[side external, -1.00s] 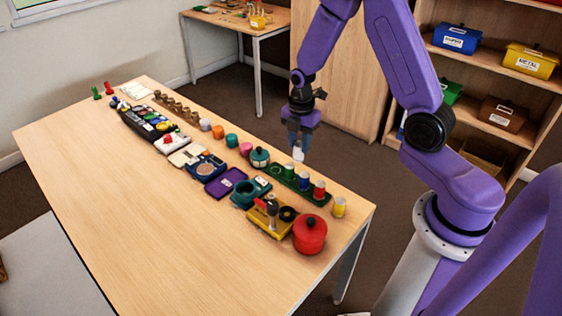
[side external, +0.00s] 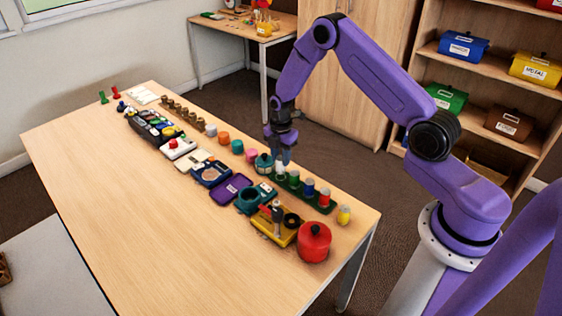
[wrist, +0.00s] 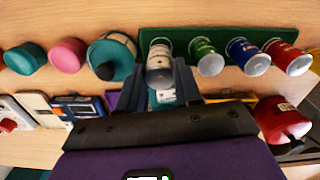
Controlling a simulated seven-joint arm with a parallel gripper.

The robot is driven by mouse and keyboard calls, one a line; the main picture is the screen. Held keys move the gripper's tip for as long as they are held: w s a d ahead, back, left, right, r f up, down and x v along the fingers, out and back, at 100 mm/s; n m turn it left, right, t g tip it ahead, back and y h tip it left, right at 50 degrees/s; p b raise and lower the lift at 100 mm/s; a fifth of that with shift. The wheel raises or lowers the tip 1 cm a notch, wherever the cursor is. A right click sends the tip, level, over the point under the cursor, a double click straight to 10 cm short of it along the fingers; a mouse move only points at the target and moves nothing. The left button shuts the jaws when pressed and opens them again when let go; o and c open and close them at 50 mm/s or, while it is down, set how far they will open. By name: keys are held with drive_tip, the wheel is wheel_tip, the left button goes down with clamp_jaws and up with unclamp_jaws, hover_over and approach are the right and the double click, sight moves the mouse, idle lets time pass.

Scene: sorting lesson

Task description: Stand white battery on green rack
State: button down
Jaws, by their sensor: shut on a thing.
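The white battery (side external: 281,169) is upright between the fingers of my gripper (side external: 283,156), at the left end of the green rack (side external: 333,208). In the wrist view the white battery (wrist: 160,58) sits between both fingertips (wrist: 158,82), over the left end of the green rack (wrist: 222,38). Its lower end is at or just above the rack; I cannot tell whether it bears on it. Green (wrist: 207,58), blue (wrist: 248,56) and red (wrist: 284,58) batteries stand in a row on the rack to its right.
A teal round pot with a dark knob (wrist: 112,58) stands close left of the rack. A yellow battery (side external: 344,214) stands off the rack's right end. A red pot (side external: 314,243) and a yellow tray (side external: 272,228) are nearer. The table's front left is clear.

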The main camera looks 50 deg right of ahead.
sight(281, 158)
drive_tip(key=shift+f, duration=1.1)
drive_tip(key=shift+f, duration=0.15)
drive_tip(key=c, duration=0.8)
unclamp_jaws()
wheel_tip(281, 158, up, 11)
drive_tip(key=shift+r, duration=0.1)
drive_tip(key=shift+s+a+r, duration=0.1)
drive_tip(key=shift+r, duration=0.55)
